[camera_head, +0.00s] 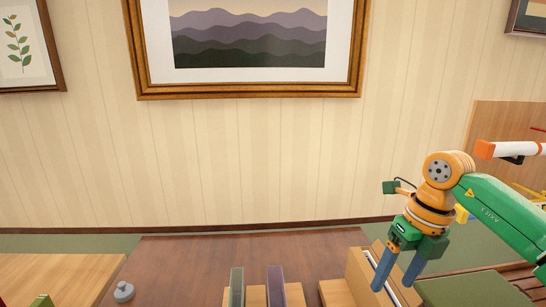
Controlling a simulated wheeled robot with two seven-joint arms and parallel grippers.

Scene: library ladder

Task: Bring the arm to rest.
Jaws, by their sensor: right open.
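My right arm (500,218), green with orange and dark joints, comes in from the right edge. My right gripper (393,283) hangs at its end with two blue-grey fingers pointing down. The fingers are spread apart, so it is open. They are in front of or over a light wooden holder (357,276) at the right part of the brown table; I cannot tell whether they touch it. I see nothing held, though the space between the fingertips is partly filled by the holder behind. My left gripper is not in view.
The brown table (190,262) carries a grey knob-like object (123,291) and wooden stands with a green upright piece (237,285) and a purple one (275,284). A lighter wooden table (60,278) is at left. The table's back middle is clear.

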